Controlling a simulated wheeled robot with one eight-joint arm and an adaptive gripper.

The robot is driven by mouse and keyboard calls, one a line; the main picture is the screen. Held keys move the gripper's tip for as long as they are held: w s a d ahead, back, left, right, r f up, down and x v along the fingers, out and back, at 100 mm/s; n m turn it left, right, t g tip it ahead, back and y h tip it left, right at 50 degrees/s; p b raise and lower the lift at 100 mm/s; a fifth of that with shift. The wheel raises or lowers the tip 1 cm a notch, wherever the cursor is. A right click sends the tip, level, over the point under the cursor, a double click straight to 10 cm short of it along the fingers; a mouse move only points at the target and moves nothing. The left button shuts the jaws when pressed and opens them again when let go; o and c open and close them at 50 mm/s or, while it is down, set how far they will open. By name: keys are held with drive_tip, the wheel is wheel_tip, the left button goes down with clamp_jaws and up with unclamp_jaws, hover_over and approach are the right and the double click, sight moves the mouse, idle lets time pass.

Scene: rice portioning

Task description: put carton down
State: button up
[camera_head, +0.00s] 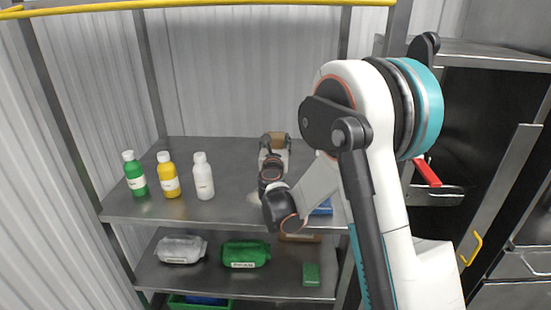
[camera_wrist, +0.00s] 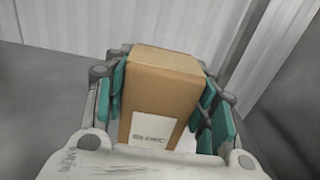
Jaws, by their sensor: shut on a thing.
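A brown cardboard carton (camera_wrist: 160,95) with a white label stands between the teal-padded fingers in the wrist view. My gripper (camera_wrist: 163,100) is shut on it, with pads against its left and right sides. In the head view my gripper (camera_head: 274,142) is over the back of the upper metal shelf (camera_head: 235,180). Only a small brown part of the carton (camera_head: 279,143) shows there, behind the gripper. I cannot tell whether the carton's base touches the shelf.
Green (camera_head: 134,176), yellow (camera_head: 168,177) and white (camera_head: 203,178) bottles stand on the upper shelf's left. A blue item (camera_head: 322,208) is partly hidden by my arm. The lower shelf holds a white bag (camera_head: 182,250), a green bag (camera_head: 245,254) and a green block (camera_head: 311,275).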

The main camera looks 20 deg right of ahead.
drive_tip(key=shift+f+b, duration=0.65)
drive_tip(key=shift+f, duration=1.5)
drive_tip(key=shift+f, duration=0.2)
drive_tip(key=o, duration=1.3)
drive_tip(key=shift+r, duration=0.15)
drive_tip(key=shift+s, duration=0.2)
drive_tip(key=p+v, duration=0.2)
drive_tip(key=v, duration=0.9)
drive_tip(key=shift+s, duration=0.3)
drive_tip(key=shift+a, duration=0.15)
